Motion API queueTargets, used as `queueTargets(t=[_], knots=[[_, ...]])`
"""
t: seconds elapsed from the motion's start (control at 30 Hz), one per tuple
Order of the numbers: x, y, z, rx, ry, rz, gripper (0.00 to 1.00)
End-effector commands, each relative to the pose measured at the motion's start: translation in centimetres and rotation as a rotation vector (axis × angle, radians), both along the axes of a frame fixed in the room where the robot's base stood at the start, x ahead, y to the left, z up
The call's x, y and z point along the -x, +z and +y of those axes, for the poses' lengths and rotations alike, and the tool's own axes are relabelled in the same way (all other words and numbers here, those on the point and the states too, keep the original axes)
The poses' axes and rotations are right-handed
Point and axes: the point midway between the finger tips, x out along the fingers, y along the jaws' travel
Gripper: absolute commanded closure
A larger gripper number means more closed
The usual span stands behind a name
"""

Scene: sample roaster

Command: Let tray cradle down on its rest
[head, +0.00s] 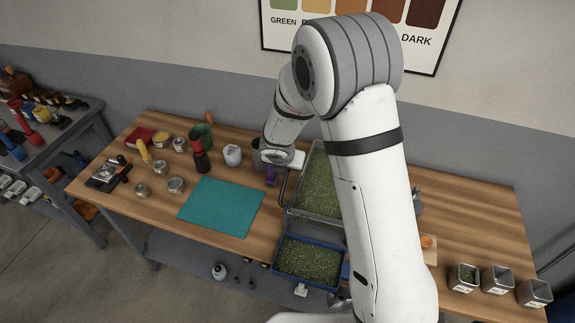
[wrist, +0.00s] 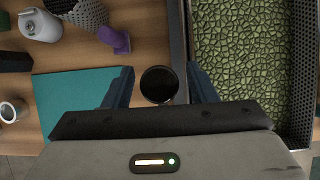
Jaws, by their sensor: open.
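The tray cradle is a metal-framed tray full of green beans (head: 318,190), at the middle of the bench and partly hidden behind my arm in the head view. In the wrist view its beans (wrist: 240,65) fill the right side, with a grey side rail (wrist: 179,35) along the left edge. My gripper (wrist: 160,78) is open at the tray's left side. A dark round knob or handle end (wrist: 158,84) shows between its two fingers, apparently with gaps on both sides. I cannot tell whether the tray lies on its rest; the underside is hidden.
A blue-rimmed bin of green beans (head: 308,261) is at the bench's front edge. A teal mat (head: 221,206) lies left of the tray. A purple object (wrist: 113,38), a white jar (head: 232,155) and a red-topped bottle (head: 200,155) stand nearby. Square tins (head: 497,279) are at right.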

Motion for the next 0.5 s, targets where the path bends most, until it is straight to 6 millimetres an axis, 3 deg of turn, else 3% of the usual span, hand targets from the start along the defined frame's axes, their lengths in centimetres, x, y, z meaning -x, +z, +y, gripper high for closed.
queueTargets(t=[0.17, 0.5], knots=[[0.2, 0.6, 0.2, -0.001, 0.000, -0.002, 0.48], [2.7, 5.2, 0.8, -0.002, 0.001, -0.004, 0.48]])
